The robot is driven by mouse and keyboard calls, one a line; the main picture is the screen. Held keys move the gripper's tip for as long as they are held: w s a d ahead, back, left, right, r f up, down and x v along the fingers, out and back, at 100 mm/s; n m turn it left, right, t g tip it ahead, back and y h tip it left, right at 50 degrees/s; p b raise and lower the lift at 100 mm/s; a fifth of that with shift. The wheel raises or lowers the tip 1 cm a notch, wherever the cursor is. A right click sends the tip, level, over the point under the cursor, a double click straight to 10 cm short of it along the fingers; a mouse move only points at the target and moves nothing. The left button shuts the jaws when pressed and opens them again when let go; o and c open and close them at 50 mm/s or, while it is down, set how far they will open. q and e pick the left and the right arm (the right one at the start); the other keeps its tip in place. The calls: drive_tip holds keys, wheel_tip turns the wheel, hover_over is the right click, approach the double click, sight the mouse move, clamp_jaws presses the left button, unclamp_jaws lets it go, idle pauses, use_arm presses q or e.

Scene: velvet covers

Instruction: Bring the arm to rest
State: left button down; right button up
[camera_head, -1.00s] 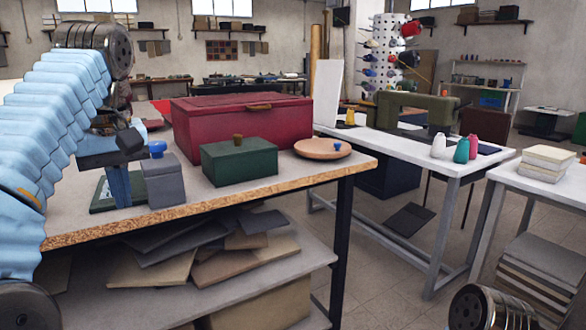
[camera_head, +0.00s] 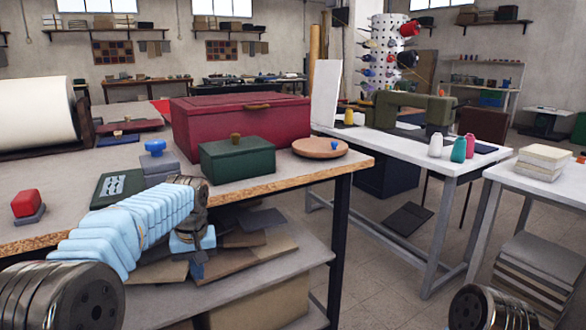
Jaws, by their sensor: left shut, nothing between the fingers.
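My left arm reaches low along the front of the wooden-edged table (camera_head: 250,187), its pale blue sleeve crossing the table edge. My left gripper (camera_head: 198,262) hangs below the tabletop, in front of the lower shelf, small and partly hidden behind the wrist. It is shut and holds nothing. A grey box (camera_head: 160,170) with a blue knob stands on the table above and behind the wrist, partly hidden by it. My right gripper is out of view; only a metal joint of mine shows at the bottom right.
On the table are a green box (camera_head: 238,162), a red chest (camera_head: 240,125), a round wooden dish (camera_head: 320,148), a dark green plate (camera_head: 118,186) and a red-knobbed block (camera_head: 27,205). Flat pieces lie on the lower shelf (camera_head: 270,290). Open floor (camera_head: 375,270) lies right of the table.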

use_arm(q)
drive_tip(key=s+d+f+m+h, duration=0.1)
drive_tip(key=s+d+f, duration=0.15)
drive_tip(key=f, duration=0.75)
drive_tip(key=s+d+f+h, duration=0.1)
drive_tip(key=s+f, duration=0.2)
drive_tip(key=f, duration=0.7)
drive_tip(key=s+d+f+m, duration=0.1)
drive_tip(key=s+f, duration=0.1)
drive_tip(key=f, duration=0.7)
drive_tip(key=s+d+f+h, duration=0.1)
drive_tip(key=s+d+f, duration=0.1)
drive_tip(key=s, duration=0.5)
drive_tip(key=s+d+f+h, duration=0.1)
drive_tip(key=s+d+f, duration=0.1)
drive_tip(key=s+f, duration=0.3)
drive_tip(key=s+d+f, duration=0.2)
drive_tip(key=s+f, duration=0.1)
drive_tip(key=s, duration=0.5)
drive_tip(key=shift+s+d+f+g+h, duration=0.3)
drive_tip(key=shift+d+f+h, duration=0.05)
drive_tip(key=shift+d+h, duration=0.05)
drive_tip(key=c, duration=1.8)
unclamp_jaws()
drive_tip(key=shift+c, duration=0.2)
